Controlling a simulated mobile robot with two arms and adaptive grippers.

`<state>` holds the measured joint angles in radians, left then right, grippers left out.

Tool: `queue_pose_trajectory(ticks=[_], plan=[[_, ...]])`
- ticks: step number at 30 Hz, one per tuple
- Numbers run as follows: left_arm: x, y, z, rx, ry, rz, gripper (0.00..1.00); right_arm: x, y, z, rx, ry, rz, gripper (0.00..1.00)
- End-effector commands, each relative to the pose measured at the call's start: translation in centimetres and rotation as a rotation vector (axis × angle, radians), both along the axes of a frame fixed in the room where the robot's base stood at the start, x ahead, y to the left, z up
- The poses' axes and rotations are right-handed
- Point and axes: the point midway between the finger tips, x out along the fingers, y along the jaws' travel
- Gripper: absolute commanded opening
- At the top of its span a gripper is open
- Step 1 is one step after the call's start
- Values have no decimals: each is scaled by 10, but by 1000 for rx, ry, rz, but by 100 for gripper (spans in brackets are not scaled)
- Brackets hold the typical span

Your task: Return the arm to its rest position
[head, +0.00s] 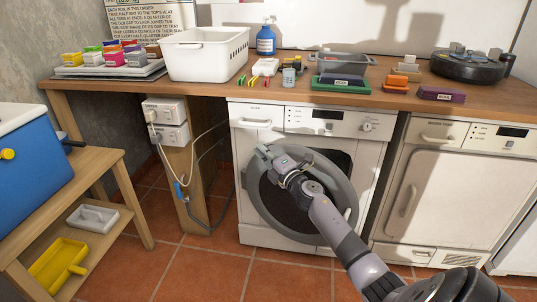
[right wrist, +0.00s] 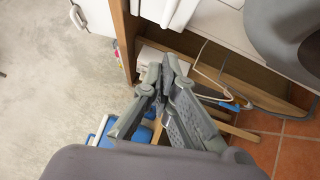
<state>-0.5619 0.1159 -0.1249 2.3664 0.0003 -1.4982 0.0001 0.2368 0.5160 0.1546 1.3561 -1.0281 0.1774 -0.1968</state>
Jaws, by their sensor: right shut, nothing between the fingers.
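My right arm comes in from the lower right of the head view. Its gripper (head: 266,152) is in front of the upper left part of the round grey door (head: 347,205) of the left white washing machine (head: 260,225). The door stands out from the machine, with a dark opening showing behind its upper right. In the right wrist view the fingers (right wrist: 167,66) are shut together with nothing between them. I cannot tell whether the gripper touches the door. My left gripper is not in view.
A wooden worktop (head: 205,98) above the machines holds a white basket (head: 207,58), a blue bottle (head: 266,40) and several small items. A second white machine (head: 450,195) stands at right. A wooden shelf (head: 100,165) with a blue cooler (head: 30,155) is at left. Tiled floor (head: 200,262) is clear.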

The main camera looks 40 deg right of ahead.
Motion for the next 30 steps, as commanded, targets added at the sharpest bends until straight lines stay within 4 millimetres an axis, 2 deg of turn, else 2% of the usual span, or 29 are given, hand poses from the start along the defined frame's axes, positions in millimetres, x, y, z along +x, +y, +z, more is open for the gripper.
queue_pose_trajectory(ticks=[3,6,15,19,23,26,27,30], plan=[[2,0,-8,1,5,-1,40,-17,1,-2,0,1,1,0],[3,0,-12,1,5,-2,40,-25,2,-3,0,1,1,0],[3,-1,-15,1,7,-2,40,-30,2,-4,4,0,0,0],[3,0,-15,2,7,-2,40,-38,11,-16,83,5,-35,0],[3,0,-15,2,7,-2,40,-66,32,-52,319,45,-144,0],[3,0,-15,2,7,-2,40,-104,58,-98,575,135,-268,0],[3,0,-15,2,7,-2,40,-123,71,-119,676,187,-322,0],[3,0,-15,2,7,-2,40,-172,106,-165,897,333,-448,0]])
